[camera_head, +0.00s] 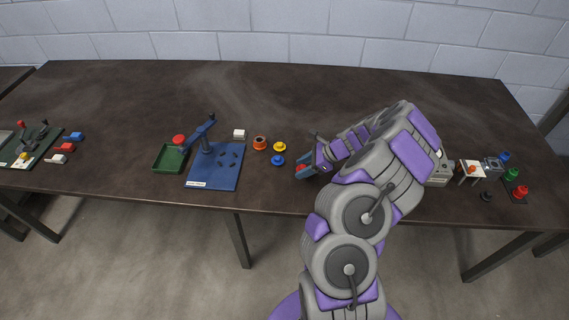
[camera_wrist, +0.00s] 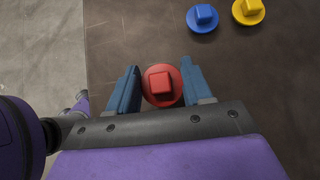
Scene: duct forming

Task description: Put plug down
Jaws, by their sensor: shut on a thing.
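My gripper (camera_wrist: 160,90) is shut on a red plug (camera_wrist: 162,84), a round disc with a square knob, held between the two blue fingers in the wrist view. In the head view my gripper (camera_head: 302,170) is over the front part of the dark table, and only a little of the red plug (camera_head: 300,168) shows. A blue plug (camera_head: 277,160) and a yellow plug (camera_head: 280,146) sit on the table just left of my gripper. They also show at the top of the wrist view, blue (camera_wrist: 202,18) and yellow (camera_wrist: 248,11). Whether the red plug touches the table is unclear.
Several parts stand at the right. The table's front edge (camera_head: 262,213) is close to my gripper.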

